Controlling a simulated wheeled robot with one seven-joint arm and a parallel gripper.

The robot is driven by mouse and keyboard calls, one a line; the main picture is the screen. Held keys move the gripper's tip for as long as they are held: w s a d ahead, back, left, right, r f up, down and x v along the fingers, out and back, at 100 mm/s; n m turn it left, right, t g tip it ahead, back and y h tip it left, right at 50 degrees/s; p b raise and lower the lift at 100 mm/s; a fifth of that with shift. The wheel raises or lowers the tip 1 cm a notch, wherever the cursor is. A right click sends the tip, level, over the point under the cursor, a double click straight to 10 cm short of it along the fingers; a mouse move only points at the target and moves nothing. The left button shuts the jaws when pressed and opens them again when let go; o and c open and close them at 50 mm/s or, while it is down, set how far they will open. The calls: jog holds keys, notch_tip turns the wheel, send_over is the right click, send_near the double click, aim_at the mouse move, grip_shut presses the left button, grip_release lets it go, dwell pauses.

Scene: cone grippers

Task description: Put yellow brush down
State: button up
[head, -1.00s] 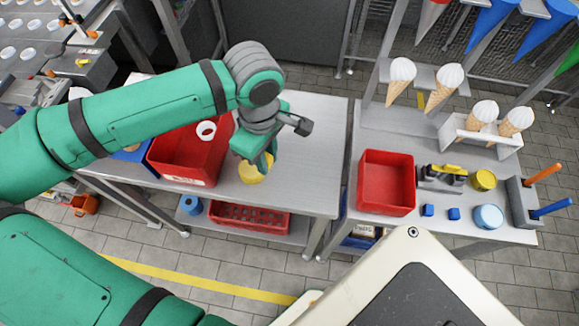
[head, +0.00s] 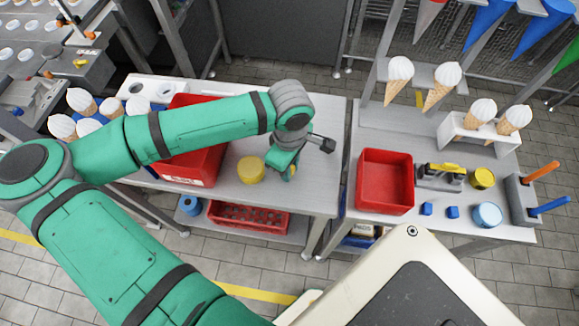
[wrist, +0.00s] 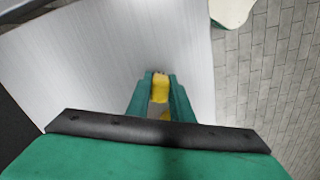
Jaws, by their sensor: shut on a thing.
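My gripper (head: 286,172) is at the right part of the left metal table (head: 318,125), pointing down. It is shut on a small yellow brush (wrist: 160,90), which shows between the two green fingers in the wrist view. In the head view only a bit of yellow shows at the fingertips. I cannot tell whether the brush touches the tabletop. Bare tabletop (wrist: 100,50) lies around the fingers in the wrist view.
A yellow round tub (head: 250,170) stands just left of my gripper. A red bin (head: 195,170) is farther left, partly behind my arm. The right table holds another red bin (head: 386,181) and small items. A gap separates the tables.

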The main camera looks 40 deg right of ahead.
jog(key=o, duration=0.9)
jog(key=shift+f, duration=0.1)
jog(key=shift+o, duration=0.2)
notch_tip(320, 180, up, 12)
